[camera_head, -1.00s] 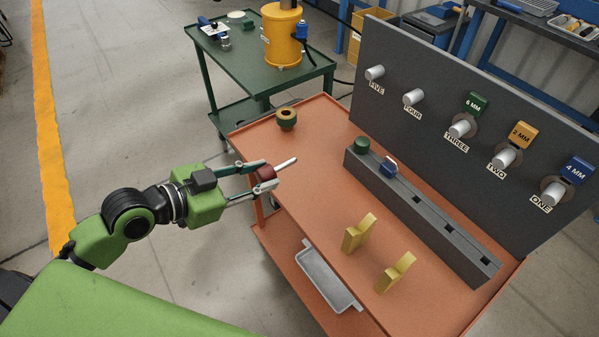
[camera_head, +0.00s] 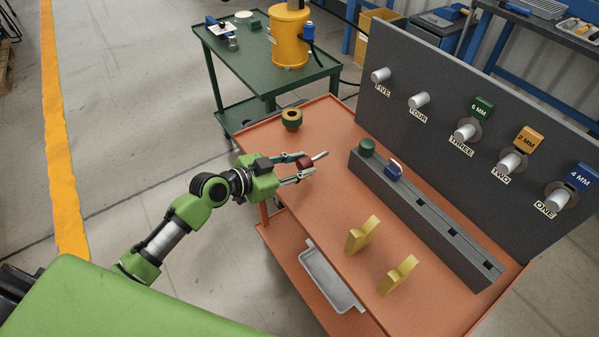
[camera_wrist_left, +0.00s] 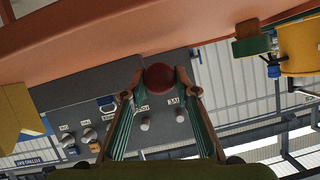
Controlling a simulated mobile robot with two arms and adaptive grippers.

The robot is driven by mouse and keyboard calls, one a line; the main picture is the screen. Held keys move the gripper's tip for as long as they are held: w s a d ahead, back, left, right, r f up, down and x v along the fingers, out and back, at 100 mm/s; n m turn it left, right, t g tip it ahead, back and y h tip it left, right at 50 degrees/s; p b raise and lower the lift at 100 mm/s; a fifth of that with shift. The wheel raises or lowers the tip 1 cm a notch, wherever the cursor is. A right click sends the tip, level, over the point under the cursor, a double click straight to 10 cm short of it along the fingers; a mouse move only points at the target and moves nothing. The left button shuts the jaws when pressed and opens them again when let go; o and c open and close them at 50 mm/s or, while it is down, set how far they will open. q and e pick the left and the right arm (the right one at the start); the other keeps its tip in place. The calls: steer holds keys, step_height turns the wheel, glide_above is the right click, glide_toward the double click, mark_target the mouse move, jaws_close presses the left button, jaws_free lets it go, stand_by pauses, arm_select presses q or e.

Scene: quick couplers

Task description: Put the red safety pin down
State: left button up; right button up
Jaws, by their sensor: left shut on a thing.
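The red safety pin (camera_head: 305,163) has a dark red head and a pale metal shaft. My left gripper (camera_head: 303,167) is shut on its head, and the shaft points to the right and slightly up in the head view. The pin is over the left part of the orange cart top (camera_head: 318,205); I cannot tell its exact height. In the left wrist view the round red head (camera_wrist_left: 159,78) sits between both fingertips, and its shaft is hidden. My right gripper is not in view.
A green and brass ring part (camera_head: 291,119) stands behind the gripper. A grey slotted rail (camera_head: 430,222) holds a green and a blue piece. Two yellow brackets (camera_head: 362,236) stand in front. A dark panel (camera_head: 420,60) with pegs rises behind. Cart top between is clear.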

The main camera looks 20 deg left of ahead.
arm_select(q)
step_height(320, 180, down, 3)
steer(key=shift+r, duration=0.2)
steer(key=shift+f, duration=0.2)
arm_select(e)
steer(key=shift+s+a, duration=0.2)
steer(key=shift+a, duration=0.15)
arm_select(q)
steer(key=shift+f, duration=0.2)
steer(key=o, duration=0.9)
steer(key=shift+o, duration=0.2)
steer(key=shift+r, duration=0.1)
